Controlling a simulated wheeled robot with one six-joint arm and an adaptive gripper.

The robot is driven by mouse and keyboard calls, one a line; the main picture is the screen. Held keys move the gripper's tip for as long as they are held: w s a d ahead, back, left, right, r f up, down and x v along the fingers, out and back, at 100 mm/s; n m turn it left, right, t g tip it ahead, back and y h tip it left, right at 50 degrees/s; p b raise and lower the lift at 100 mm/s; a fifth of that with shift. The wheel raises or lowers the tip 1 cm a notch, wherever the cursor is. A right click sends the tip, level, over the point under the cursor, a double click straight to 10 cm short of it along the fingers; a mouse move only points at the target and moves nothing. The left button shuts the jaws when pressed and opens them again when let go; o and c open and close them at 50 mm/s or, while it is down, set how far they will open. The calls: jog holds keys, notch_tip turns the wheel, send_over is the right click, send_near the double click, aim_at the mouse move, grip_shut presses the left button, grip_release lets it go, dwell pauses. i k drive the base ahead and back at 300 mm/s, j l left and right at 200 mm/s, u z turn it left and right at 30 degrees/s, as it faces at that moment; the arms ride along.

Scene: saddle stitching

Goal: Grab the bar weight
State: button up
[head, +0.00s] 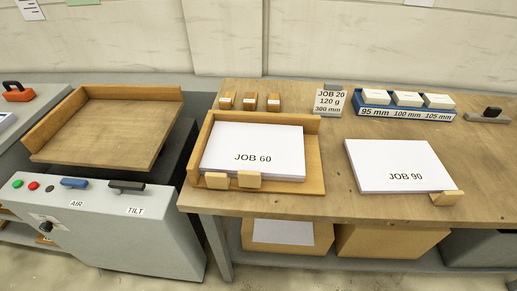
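A low grey metal bar with a black grip on top (489,115), which looks like the bar weight, lies at the back right of the wooden bench (330,203). It is close to the right edge of the head view, and nothing rests on it. Another block with an orange and black handle (18,92) sits on a grey surface at the far left. My gripper does not show in this view.
A blue rack (405,112) with white-topped blocks stands left of the bar. The JOB 90 stack (398,167) lies in front, and the JOB 60 stack (253,150) sits in a wooden tray (314,172). A grey machine (110,228) with a tilted wooden table (103,130) stands left.

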aim_at(491, 114)
jog(key=i+j, duration=0.1)
jog(key=i, duration=0.2)
jog(key=i+z, duration=0.1)
jog(key=z, duration=0.25)
jog(key=i+j+z, duration=0.1)
jog(key=z, duration=0.25)
jog(key=i+z, duration=0.1)
jog(key=z, duration=0.2)
